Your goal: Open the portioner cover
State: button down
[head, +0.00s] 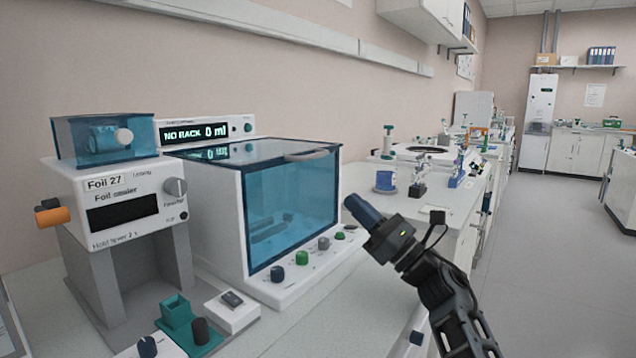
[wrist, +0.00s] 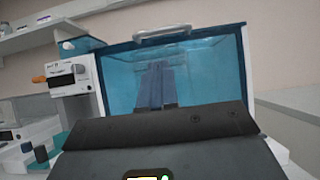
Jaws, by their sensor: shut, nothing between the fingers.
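The portioner (head: 218,225) is a white box with a tinted blue see-through cover (head: 292,206), standing on the bench left of centre in the head view. The cover is down over the box, and its display reads "NO RACK 0 ml". A grey bar handle (wrist: 162,33) runs along the cover's upper front edge in the wrist view. My gripper (head: 352,203) is shut and empty, in front and to the right of the cover, apart from the handle. In the wrist view the cover (wrist: 205,75) fills the middle, and my dark wrist hides its lower part.
A foil sealer (head: 120,205) with an orange knob stands left of the portioner. Several knobs (head: 302,257) line the portioner's front base. A small teal holder (head: 178,315) sits at the front left. Other lab devices (head: 425,155) stand farther back on the bench. The floor to the right is clear.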

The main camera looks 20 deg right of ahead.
jog(key=p+x, duration=0.1)
jog(key=x, duration=0.8)
jog(key=shift+w+a+r+p, duration=0.25)
jog(key=shift+p, duration=0.1)
